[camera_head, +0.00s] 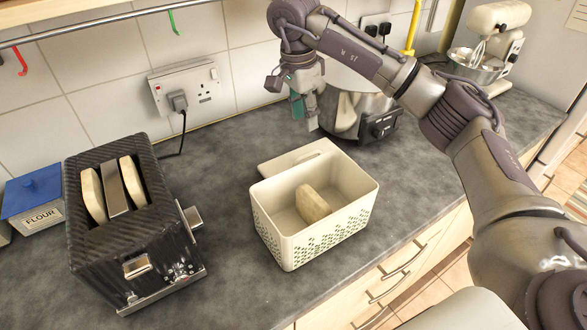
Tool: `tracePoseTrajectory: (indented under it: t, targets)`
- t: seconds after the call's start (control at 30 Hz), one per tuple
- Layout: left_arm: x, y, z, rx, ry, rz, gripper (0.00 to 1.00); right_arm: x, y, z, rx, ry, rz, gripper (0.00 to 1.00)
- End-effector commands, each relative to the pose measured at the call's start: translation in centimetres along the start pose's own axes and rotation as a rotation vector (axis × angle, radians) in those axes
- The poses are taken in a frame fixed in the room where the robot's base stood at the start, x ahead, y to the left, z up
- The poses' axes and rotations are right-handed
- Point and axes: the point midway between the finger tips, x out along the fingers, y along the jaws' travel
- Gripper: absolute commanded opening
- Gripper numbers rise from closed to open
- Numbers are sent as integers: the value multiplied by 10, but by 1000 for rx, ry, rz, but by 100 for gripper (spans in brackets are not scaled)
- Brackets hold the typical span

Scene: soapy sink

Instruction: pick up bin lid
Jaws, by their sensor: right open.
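The bin (318,230) is a cream box with a pattern of small holes, standing open on the worktop. A slice of bread (312,204) leans inside it. The bin lid (290,158), a flat cream panel, lies just behind the bin, its near edge partly hidden by the bin's rim. My right gripper (305,112) is open and points down, above and behind the lid, apart from it. My left gripper is not in view.
A black toaster (112,237) with bread slices stands at the left, beside a blue-lidded flour tin (36,200). A metal cooker pot (352,105) stands close behind my right gripper. A stand mixer (490,50) is at the back right. Worktop between toaster and bin is clear.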

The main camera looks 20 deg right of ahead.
Motion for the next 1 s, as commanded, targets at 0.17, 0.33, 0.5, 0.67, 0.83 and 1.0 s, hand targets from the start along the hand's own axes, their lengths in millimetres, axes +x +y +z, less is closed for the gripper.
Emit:
tracePoseTrajectory:
  t: [0.17,0.33,0.5,0.67,0.83,1.0]
  targets:
    - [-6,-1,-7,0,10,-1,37,35,1,0,-3,0,5,43]
    - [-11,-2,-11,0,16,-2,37,63,0,0,-4,0,3,43]
    - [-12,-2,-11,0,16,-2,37,75,0,0,-5,-1,1,43]
    - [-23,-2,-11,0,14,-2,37,92,0,0,-5,-1,6,43]
    - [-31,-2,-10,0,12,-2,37,118,-2,-1,-5,-1,4,43]
    - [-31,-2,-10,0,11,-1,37,127,-2,0,-6,-1,1,43]
